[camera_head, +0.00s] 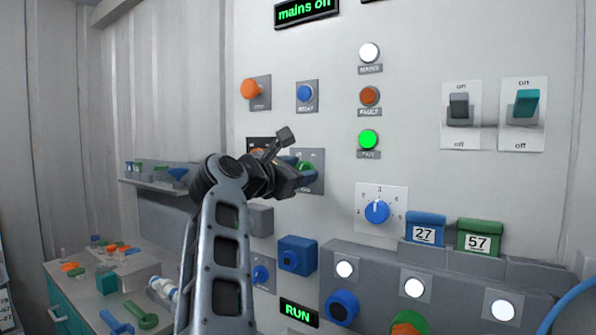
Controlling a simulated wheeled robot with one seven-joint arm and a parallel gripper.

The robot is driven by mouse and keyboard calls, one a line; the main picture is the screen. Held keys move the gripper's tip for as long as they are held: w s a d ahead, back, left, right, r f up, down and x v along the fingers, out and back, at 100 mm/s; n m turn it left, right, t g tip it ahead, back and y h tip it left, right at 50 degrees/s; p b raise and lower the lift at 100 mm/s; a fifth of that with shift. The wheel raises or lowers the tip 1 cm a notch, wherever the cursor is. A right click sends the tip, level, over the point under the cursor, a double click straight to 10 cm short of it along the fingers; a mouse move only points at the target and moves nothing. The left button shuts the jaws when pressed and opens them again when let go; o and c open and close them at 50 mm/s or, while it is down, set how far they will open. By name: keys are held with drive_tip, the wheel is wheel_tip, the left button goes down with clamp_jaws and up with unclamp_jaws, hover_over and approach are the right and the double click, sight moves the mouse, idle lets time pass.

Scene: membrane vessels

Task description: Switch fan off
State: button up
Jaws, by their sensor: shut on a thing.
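A green rotary knob (307,168) sits on a grey plate on the upright panel, left of centre. My gripper (294,163) is at this knob and appears shut on it. My gripper and wrist hide the knob's left part, so its exact angle is hard to read. A green lamp (369,140) on the panel is lit; its small label is hard to read and may say fan. A green display (299,312) below reads RUN.
Nearby are an orange button (251,89), a blue button (305,93), a blue dial (377,211) and two lever switches (460,106) (525,105), both up. Vessels 27 (426,227) and 57 (480,236) stand on a grey ledge. A cluttered bench (100,278) is at left.

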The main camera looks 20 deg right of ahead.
drive_tip(key=n+p, duration=0.1)
drive_tip(key=n, duration=0.3)
drive_tip(key=n+p, duration=0.1)
drive_tip(key=n, duration=0.2)
drive_tip(key=n+p, duration=0.1)
drive_tip(key=n, duration=0.3)
drive_tip(key=shift+w+a+n, duration=0.25)
drive_tip(key=shift+w+n, duration=0.05)
idle(0.5)
drive_tip(key=o, duration=1)
